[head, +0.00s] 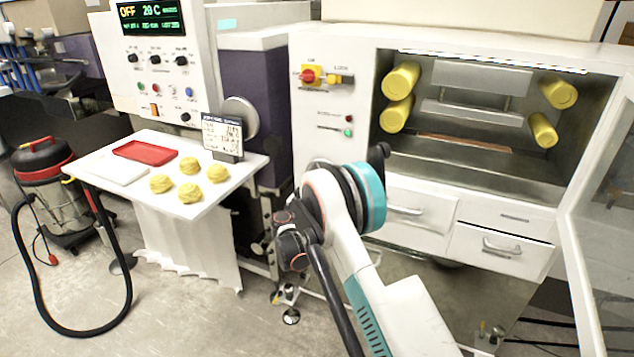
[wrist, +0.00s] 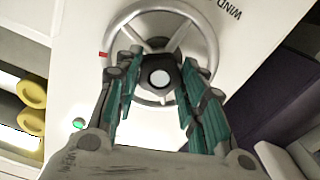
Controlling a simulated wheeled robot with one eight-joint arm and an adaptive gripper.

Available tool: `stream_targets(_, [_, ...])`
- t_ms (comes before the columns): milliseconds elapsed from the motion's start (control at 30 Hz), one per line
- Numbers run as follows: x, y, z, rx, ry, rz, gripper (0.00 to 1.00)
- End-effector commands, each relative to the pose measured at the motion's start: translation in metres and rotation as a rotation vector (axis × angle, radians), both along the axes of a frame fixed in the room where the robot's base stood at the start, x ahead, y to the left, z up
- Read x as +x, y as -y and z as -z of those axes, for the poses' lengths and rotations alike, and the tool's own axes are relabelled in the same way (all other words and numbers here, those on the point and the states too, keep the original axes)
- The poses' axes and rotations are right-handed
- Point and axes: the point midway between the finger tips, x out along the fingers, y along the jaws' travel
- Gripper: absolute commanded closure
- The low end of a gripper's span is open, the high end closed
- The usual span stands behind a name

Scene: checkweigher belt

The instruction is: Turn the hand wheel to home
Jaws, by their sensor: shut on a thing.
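The hand wheel (wrist: 212,42) shows in the wrist view, a pale ring with spokes and a dark hub with a white round centre. It is mounted on a white panel (wrist: 75,75). My gripper (wrist: 158,66) is at the wheel, its teal-padded fingers on either side of the hub and shut on the wheel. The exact contact is partly hidden by the fingers. A small red mark (wrist: 103,54) sits at the rim's left edge. Lettering beginning "WIND" shows at upper right. In the head view my arm hides the wheel and gripper.
A white cabinet (head: 335,80) carries a red knob (head: 308,75) and a green button (head: 348,133). Yellow rollers (head: 401,80) sit in its open bay. An open clear door (head: 605,180) stands at right. A white table (head: 215,196) with yellow lumps is at left.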

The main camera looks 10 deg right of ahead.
Motion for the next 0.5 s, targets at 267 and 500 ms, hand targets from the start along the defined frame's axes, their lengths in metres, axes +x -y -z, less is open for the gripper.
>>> stream_targets(267, [-0.0027,-0.0005,0.0003,-0.213,-0.156,-0.002,1.00])
stream_targets(500, [-0.0027,-0.0006,0.0002,-0.398,-0.289,-0.002,1.00])
